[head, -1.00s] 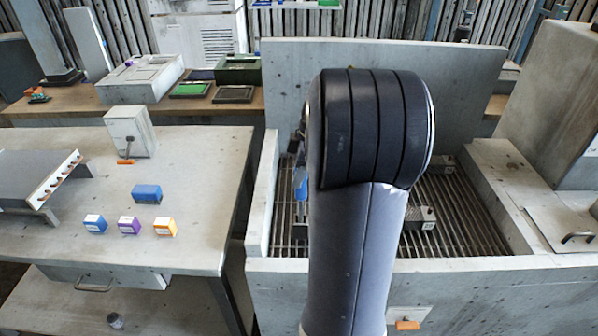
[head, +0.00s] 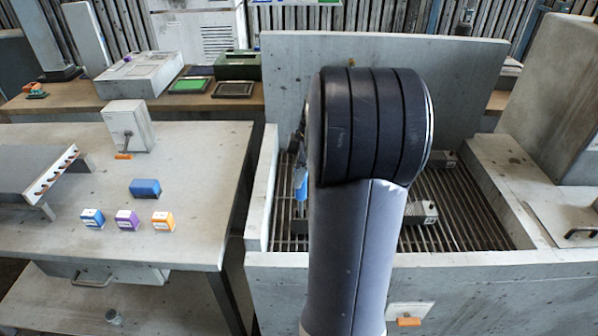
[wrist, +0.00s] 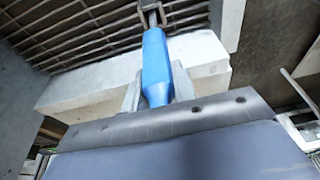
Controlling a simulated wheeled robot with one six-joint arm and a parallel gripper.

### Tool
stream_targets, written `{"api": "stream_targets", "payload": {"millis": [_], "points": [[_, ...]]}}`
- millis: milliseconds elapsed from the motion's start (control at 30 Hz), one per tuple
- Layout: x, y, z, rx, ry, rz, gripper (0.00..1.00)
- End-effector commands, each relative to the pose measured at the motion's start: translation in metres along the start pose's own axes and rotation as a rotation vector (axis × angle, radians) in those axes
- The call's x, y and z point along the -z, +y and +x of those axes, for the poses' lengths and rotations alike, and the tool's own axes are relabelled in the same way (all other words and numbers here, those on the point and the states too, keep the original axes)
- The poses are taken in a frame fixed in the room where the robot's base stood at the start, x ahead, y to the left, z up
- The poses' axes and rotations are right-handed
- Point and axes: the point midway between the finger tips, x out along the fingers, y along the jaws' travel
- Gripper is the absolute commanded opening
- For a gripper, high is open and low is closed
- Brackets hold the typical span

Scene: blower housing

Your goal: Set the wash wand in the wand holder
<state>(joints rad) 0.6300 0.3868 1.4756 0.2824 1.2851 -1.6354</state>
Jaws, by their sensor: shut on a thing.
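The wash wand (wrist: 156,60) has a blue handle with a grey metal end. My gripper (wrist: 157,88) is shut on the blue handle in the wrist view, one finger on each side. The wand's metal end reaches a grey U-shaped bracket (wrist: 141,8) at the top edge; I cannot tell whether it is inside it, or whether this is the wand holder. In the head view a blue piece of the wand (head: 300,184) shows left of my arm, above the basin grating. My arm hides the gripper there.
A concrete basin (head: 262,215) with a slatted grating (head: 465,215) surrounds the arm's reach. Grey blocks (head: 421,212) lie on the grating. A left table (head: 200,190) carries small coloured boxes (head: 127,219) and a grey box (head: 130,127). A tall concrete block (head: 555,95) stands right.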

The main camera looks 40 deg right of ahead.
Motion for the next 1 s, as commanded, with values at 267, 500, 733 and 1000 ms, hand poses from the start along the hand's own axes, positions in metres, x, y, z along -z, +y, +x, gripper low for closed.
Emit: {"api": "stream_targets", "payload": {"millis": [267,500,733,1000], "points": [[0.0,0.0,0.0,0.0,0.0,0.0,0.0],[-0.001,0.0,0.003,0.0,0.0,0.0,0.0],[-0.003,0.0,0.011,0.0,0.0,0.0,0.0],[-0.004,0.0,0.016,0.0,0.0,0.0,0.0]]}}
